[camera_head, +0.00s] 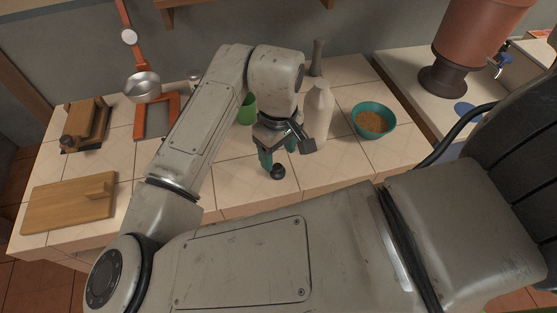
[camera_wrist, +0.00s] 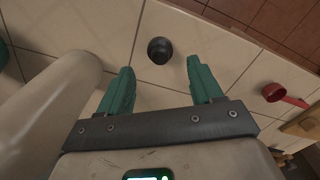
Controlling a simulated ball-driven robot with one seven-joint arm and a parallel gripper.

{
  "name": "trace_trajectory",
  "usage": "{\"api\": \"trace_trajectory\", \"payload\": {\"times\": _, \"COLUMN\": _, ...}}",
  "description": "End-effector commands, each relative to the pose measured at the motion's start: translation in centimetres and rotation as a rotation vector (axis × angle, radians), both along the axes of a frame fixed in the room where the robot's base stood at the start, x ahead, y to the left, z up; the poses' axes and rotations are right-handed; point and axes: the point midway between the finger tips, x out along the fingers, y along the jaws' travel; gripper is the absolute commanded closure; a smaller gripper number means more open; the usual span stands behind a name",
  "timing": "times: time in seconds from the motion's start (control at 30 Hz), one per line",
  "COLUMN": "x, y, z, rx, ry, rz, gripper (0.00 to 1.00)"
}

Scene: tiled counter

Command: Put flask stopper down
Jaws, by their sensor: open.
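The flask stopper (camera_head: 278,172) is a small dark, round-topped piece on the tiled counter, just below my gripper. In the wrist view the stopper (camera_wrist: 160,50) lies on pale tiles beyond the fingertips, roughly between their lines. My gripper (camera_head: 278,160) has green fingers that point down at the counter. In the wrist view my gripper (camera_wrist: 162,75) is open, with an empty gap between its fingers. A pale bottle-shaped flask (camera_head: 318,112) stands behind and to the right of the gripper; a large pale rounded body (camera_wrist: 45,110) is close on the left in the wrist view.
A teal bowl of brown grains (camera_head: 392,131) stands to the right. A green cup (camera_head: 247,110) is partly hidden behind my arm. A cutting board (camera_head: 45,210), a wooden device (camera_head: 84,122) and an orange stand with a metal bowl (camera_head: 142,87) occupy the left. Tiles around the stopper are clear.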

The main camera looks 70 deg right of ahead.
Motion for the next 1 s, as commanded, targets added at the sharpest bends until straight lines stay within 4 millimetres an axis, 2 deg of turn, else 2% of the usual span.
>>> {"api": "trace_trajectory", "payload": {"times": 0.03, "x": 0.0, "y": -0.1, "z": 1.2, "rx": -0.003, "ry": -0.002, "rz": -0.003, "gripper": 0.35}}
{"api": "trace_trajectory", "payload": {"times": 0.2, "x": -0.1, "y": 0.0, "z": 4.3, "rx": -0.002, "ry": -0.001, "rz": -0.003, "gripper": 0.35}}
{"api": "trace_trajectory", "payload": {"times": 0.4, "x": 0.0, "y": 0.0, "z": 6.5, "rx": 0.000, "ry": -0.001, "rz": -0.002, "gripper": 0.35}}
{"api": "trace_trajectory", "payload": {"times": 1.0, "x": -0.1, "y": 0.0, "z": 6.9, "rx": 0.000, "ry": 0.001, "rz": -0.001, "gripper": 0.35}}
